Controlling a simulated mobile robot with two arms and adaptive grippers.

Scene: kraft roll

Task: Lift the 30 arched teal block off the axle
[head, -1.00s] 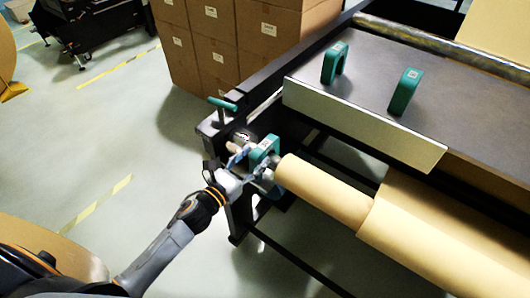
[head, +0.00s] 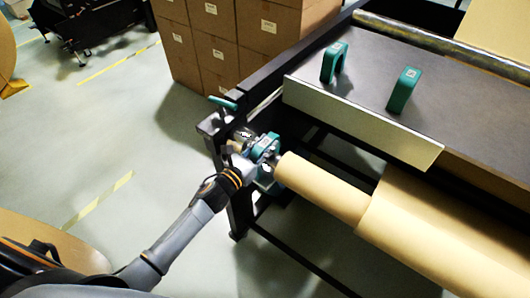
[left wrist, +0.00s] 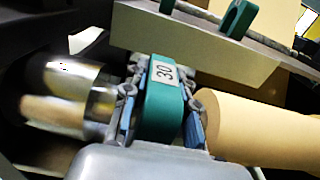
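The arched teal block marked 30 (left wrist: 161,105) sits on the axle (left wrist: 75,95) beside the end of the brown kraft roll core (left wrist: 255,125). In the head view the block (head: 265,146) is partly hidden by my left gripper. My left gripper (left wrist: 163,108) has its blue-padded fingers on either side of the block, one on the axle side and one on the roll side. Narrow gaps seem to show between pads and block, so it looks open around it. The block's lower part is hidden. My right gripper is not in view.
Two other teal arched blocks stand on the dark table top (head: 450,110): one near (head: 403,90) and one farther left (head: 334,62). A pale plate (head: 360,122) edges the table. A dark frame with a teal handle (head: 222,103) stands behind the gripper. Cardboard boxes (head: 270,30) are stacked behind.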

